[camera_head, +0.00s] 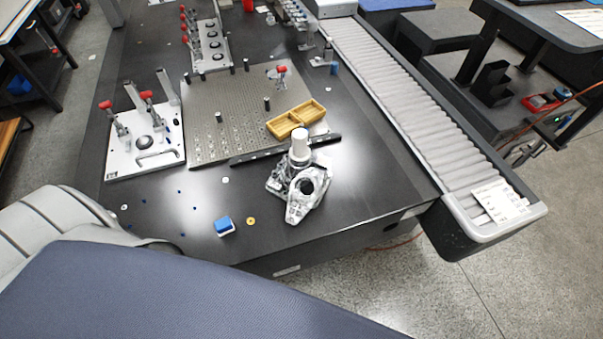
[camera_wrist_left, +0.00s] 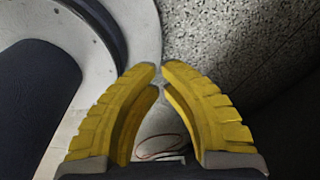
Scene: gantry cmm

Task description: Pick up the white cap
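In the head view a white cylindrical cap (camera_head: 300,142) stands upright at the top of a grey metal casting (camera_head: 305,191) on the dark table. The casting's ring-shaped end points to the front. My left gripper's yellow fingers (camera_wrist_left: 159,70) show in the left wrist view. Their tips almost meet, and nothing is held between them. Only floor and pale surfaces lie behind them, and the cap is not in that view. Neither gripper shows in the head view.
A yellow divided tray (camera_head: 296,119) sits behind the cap on a perforated plate (camera_head: 210,100). A black bar (camera_head: 250,156) lies beside the casting. A white clamp fixture (camera_head: 120,153) is at left. A blue block (camera_head: 224,226) lies near the front edge. A roller conveyor (camera_head: 400,100) runs along the right.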

